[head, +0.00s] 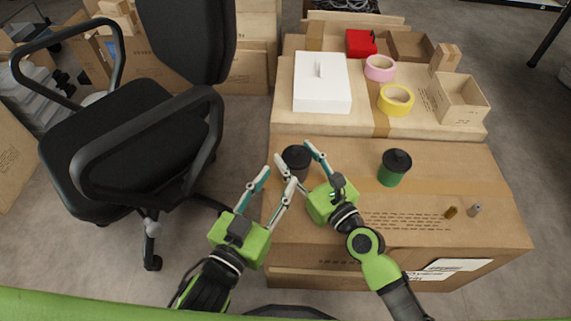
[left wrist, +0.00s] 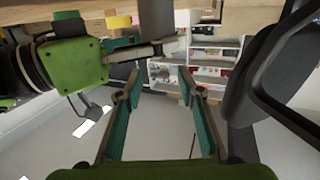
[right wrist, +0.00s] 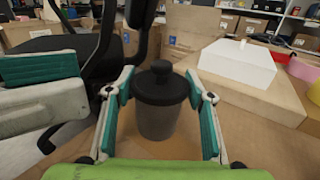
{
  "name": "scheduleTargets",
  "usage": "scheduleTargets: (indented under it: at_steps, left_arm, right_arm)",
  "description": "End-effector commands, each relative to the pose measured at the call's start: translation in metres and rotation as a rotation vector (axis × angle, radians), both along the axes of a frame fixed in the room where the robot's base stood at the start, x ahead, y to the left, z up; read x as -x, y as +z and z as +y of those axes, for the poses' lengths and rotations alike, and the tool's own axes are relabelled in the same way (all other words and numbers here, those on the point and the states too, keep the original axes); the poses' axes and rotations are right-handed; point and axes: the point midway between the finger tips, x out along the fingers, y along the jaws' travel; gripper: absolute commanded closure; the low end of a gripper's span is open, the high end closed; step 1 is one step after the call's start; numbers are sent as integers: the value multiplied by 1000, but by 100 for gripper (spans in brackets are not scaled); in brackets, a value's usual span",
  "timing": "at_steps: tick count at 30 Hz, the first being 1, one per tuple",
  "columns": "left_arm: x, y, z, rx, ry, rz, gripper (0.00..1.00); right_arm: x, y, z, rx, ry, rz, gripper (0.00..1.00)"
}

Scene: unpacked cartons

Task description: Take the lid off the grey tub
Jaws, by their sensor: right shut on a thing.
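The grey tub stands upright on the near carton's left part, with its black knobbed lid (head: 297,156) seated on it. In the right wrist view the tub's grey body (right wrist: 157,124) shows below the lid (right wrist: 160,89). My right gripper (head: 294,150) is shut on the lid, one finger on each side; it shows from the side in the left wrist view, its finger level with the lid end of the tub (left wrist: 156,15). My left gripper (head: 280,175) is open and empty, just left of the carton's edge. Its fingers (left wrist: 188,95) are spread apart.
A green tub with a black lid (head: 393,171) and two small pegs (head: 451,212) stand on the near carton (head: 450,170). Behind are a white lidded box (head: 322,85), pink tape (head: 380,68) and yellow tape (head: 396,100). An office chair (head: 150,130) stands left.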

Motion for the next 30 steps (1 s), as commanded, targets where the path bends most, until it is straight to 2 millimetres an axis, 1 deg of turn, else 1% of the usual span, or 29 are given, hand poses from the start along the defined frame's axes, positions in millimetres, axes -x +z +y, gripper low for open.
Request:
scheduleTargets:
  at_steps: [12,16,21,30]
  left_arm:
    - [-71,-1,-29,0,-1,-6,65]
    - [-87,-3,-37,-1,-2,-6,65]
    - [-99,-4,-42,-1,-2,-3,65]
    - [-102,-4,-43,-1,-2,-3,65]
  right_arm:
    - [0,1,0,-1,-1,-2,90]
    - [0,1,0,-1,-1,-2,90]
    - [0,1,0,-1,0,-2,90]
    - [0,1,0,-1,0,-2,90]
